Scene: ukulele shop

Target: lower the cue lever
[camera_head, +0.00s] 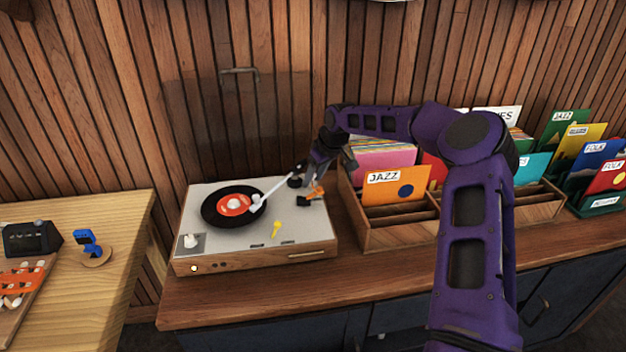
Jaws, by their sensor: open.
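The turntable (253,238) sits on the wooden counter with a black record (213,207) on its platter. Its white tonearm (279,187) reaches over the record, with the headshell above or on the red label area; I cannot tell if it touches. A small orange piece (317,191), which looks like the cue lever, stands beside a dark mount at the deck's right rear. My gripper (316,178) is open, pointing down close above the orange piece and the tonearm's pivot. Its fingertips are small and partly hidden, so contact and the lever's exact tilt are unclear.
A yellow piece (276,228) is on the front of the deck. A wooden record crate (391,238) stands close to the turntable's right, behind my arm. A green record rack (598,209) is at far right. A lighter table (118,222) with a blue clip-on device (88,241) is at left.

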